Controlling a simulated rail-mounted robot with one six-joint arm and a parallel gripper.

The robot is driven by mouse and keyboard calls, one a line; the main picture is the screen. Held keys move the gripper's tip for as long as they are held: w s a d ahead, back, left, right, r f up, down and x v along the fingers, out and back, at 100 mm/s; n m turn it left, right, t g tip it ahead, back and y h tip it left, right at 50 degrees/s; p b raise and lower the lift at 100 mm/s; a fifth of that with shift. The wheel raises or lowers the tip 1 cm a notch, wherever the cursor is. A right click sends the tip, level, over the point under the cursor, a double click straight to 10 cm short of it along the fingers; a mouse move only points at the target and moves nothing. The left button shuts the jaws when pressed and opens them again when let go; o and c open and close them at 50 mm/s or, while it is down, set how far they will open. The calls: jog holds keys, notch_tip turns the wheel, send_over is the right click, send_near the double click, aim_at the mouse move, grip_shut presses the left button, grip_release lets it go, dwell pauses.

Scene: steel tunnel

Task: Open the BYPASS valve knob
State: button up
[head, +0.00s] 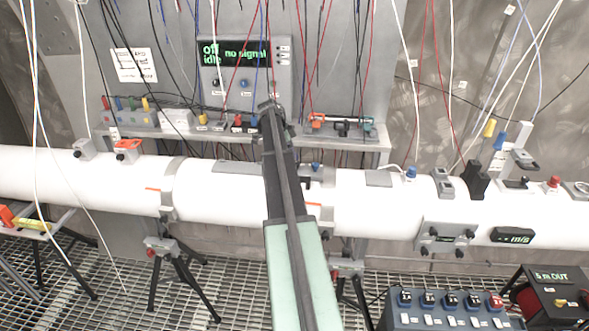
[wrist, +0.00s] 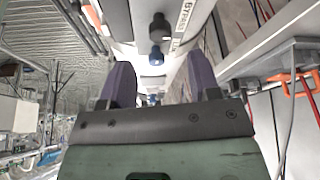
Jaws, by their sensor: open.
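The "BYPASS" label (wrist: 184,18) is on a pale strip in the wrist view, partly cut off by the top edge. A dark round knob (wrist: 160,27) sits beside it, with a smaller dark knob (wrist: 155,56) just below. A blue knob (wrist: 153,99) shows between my fingers, farther down the picture. My gripper (wrist: 158,78) is open, with two purple-grey fingers apart and nothing held. In the head view my gripper (head: 270,106) is at the far end of my arm, near the shelf. A blue-topped fitting (head: 316,167) shows on the pipe just right of my arm.
A white pipe (head: 395,200) runs across the head view. Behind it are a shelf (head: 372,142) with small devices and a display panel (head: 235,53). Several thin cables hang down around my arm. In the wrist view a shelf edge (wrist: 262,48) lies close on the right.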

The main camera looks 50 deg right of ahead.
jog(key=b+x, duration=0.4)
jog(key=x, duration=0.2)
jog(key=shift+w+f, duration=0.1)
jog(key=c, duration=0.9)
